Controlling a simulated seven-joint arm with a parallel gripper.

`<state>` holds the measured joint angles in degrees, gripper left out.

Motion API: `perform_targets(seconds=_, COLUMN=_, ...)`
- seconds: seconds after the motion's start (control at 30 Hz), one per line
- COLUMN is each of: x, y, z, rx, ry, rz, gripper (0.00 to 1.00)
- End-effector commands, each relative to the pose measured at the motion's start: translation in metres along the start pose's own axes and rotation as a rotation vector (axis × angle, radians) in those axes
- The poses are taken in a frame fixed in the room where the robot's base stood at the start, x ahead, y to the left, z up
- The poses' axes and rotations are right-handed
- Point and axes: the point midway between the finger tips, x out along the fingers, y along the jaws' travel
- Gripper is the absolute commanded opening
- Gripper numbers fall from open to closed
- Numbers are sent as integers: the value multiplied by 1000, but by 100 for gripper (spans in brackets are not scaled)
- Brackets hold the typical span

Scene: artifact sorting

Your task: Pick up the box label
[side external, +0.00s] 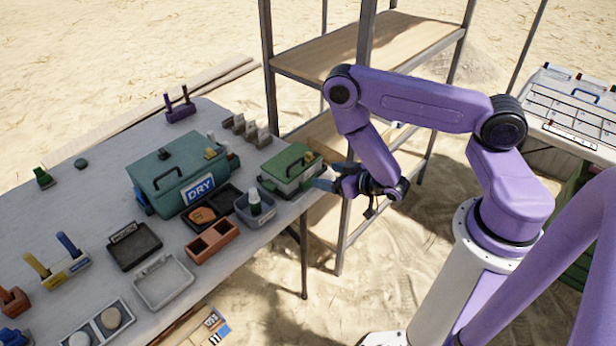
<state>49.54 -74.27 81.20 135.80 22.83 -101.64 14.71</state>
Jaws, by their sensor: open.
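A white-and-blue label reading "DRY" (198,190) is on the front of a teal box (160,182) on the table. Small printed cards (212,322) lie low at the bottom of the view, below the table's front edge; their print is too small to read surely. I cannot tell which of these is the box label. My gripper (322,180) is open at the table's right edge, beside a small green-lidded box (290,167). I cannot tell whether its fingers touch that box. Nothing is visibly held.
The table (95,205) carries black trays (134,250), a white tray (163,287), a terracotta divided tray (212,241) and a grey bin with a bottle (256,215). A metal shelf rack (365,50) stands behind my arm. Bare table shows at the far left.

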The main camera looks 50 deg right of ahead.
Motion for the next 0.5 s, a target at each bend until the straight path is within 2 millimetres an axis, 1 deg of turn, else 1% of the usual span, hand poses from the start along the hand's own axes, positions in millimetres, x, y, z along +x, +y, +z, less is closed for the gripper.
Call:
perform_targets(seconds=0.17, x=21, y=1, z=-1, rx=2, ry=3, rz=2, gripper=77)
perform_targets(seconds=0.3, x=42, y=1, z=-1, rx=2, ry=3, rz=1, gripper=77)
perform_targets(seconds=0.4, x=53, y=1, z=-1, rx=0, ry=2, rz=1, gripper=77)
perform_targets(seconds=0.5, x=59, y=0, z=-1, rx=0, ry=0, rz=0, gripper=77)
